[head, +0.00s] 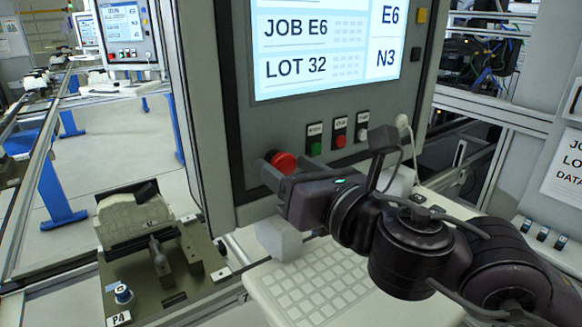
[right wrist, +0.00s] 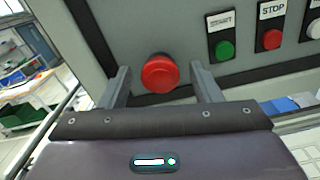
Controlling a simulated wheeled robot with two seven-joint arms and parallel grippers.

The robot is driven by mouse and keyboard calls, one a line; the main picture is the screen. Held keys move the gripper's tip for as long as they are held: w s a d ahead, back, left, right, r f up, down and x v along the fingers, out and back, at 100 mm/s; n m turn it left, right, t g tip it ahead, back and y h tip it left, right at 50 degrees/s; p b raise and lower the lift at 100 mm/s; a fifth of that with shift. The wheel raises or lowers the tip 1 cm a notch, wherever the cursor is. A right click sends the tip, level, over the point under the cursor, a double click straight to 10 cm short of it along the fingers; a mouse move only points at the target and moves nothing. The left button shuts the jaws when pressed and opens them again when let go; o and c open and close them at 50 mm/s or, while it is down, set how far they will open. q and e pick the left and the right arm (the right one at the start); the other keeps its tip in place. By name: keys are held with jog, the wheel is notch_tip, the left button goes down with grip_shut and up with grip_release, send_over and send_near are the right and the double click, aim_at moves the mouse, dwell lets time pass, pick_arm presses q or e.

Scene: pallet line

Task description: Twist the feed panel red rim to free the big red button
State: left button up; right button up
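The big red button (right wrist: 160,74) sits low on the grey feed panel (head: 222,100); it also shows in the head view (head: 283,161), partly hidden by my right gripper. My right gripper (right wrist: 160,84) is open, with one finger on each side of the button in the right wrist view. The fingers look apart from the red rim, and I cannot tell how far the tips reach along it. My left gripper is not in either view.
Right of the red button are a green start button (right wrist: 225,49) and a smaller red stop button (right wrist: 271,39). A white keyboard (head: 310,285) lies below my right arm. A fixture plate (head: 185,285) with a pale part (head: 130,218) stands at the left.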

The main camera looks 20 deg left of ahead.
jog(key=c, duration=0.9)
jog(key=shift+m, duration=0.4)
jog(key=shift+f+m+b, duration=0.1)
jog(key=shift+m+b, duration=0.35)
jog(key=shift+m, duration=0.45)
jog(key=shift+w+m, duration=0.1)
jog(key=shift+m, duration=2.1)
jog(key=o, duration=1)
jog(key=shift+d, duration=0.1)
